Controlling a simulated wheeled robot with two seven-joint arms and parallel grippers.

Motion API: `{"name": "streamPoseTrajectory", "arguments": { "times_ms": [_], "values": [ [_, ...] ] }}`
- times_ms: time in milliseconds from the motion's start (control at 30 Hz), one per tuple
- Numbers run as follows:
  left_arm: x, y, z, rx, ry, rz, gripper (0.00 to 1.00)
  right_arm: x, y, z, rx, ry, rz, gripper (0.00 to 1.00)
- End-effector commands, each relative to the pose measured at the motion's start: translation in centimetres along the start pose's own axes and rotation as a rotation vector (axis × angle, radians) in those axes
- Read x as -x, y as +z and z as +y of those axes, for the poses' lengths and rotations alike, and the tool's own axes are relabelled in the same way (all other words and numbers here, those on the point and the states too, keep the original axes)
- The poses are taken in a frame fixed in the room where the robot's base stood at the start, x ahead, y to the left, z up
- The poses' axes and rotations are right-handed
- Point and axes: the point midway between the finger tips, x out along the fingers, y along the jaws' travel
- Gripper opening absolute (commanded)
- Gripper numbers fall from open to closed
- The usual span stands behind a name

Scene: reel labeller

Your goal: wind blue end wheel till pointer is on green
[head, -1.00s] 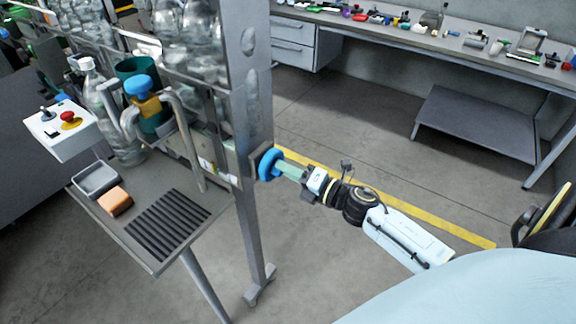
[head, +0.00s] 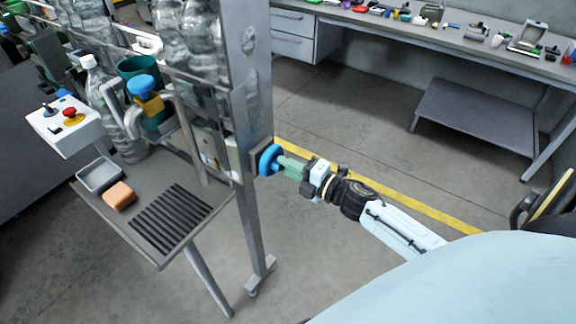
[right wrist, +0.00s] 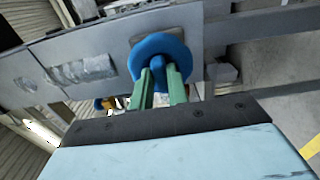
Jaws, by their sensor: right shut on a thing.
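The blue end wheel (head: 269,160) sits on the end of the machine frame, to the right of the upright post. My right gripper (head: 282,163) reaches it from the right, its green fingers at the wheel. In the right wrist view the blue wheel (right wrist: 160,58) is a ring with a blue middle part, and the fingers of my right gripper (right wrist: 160,75) are shut on that middle part. I cannot make out the pointer or a green mark in these views. My left gripper is not in view.
A grey tray table (head: 150,235) with a grey bin (head: 100,187), an orange block (head: 119,196) and a slotted mat stands left of the post. A control box (head: 62,126) with a red button is at the far left. Floor right of the post is open.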

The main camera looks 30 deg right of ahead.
Motion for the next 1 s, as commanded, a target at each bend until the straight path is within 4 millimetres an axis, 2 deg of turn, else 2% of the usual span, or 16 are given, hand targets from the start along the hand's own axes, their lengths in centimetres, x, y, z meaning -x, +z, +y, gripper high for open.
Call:
{"name": "streamPoseTrajectory", "arguments": {
  "times_ms": [167, 200, 367, 733, 867, 1000],
  "values": [
    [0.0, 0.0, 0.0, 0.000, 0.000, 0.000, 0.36, 0.0, 0.0, 0.0, 0.001, -0.001, 0.000, 0.00],
    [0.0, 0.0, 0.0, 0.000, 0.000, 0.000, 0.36, 0.0, 0.0, 0.0, 0.001, -0.001, 0.000, 0.18],
    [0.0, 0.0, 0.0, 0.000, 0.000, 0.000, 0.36, 0.0, 0.0, 0.0, 0.002, -0.001, 0.000, 0.38],
    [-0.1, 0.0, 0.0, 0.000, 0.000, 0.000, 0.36, 0.5, 0.0, -0.1, 0.002, -0.001, 0.000, 0.38],
    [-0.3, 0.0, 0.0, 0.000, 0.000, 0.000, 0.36, 2.1, 0.0, -0.2, 0.002, -0.004, 0.000, 0.38],
    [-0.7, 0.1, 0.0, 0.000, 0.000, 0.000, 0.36, 5.0, -0.1, -0.3, 0.000, -0.004, 0.001, 0.38]
  ]
}}
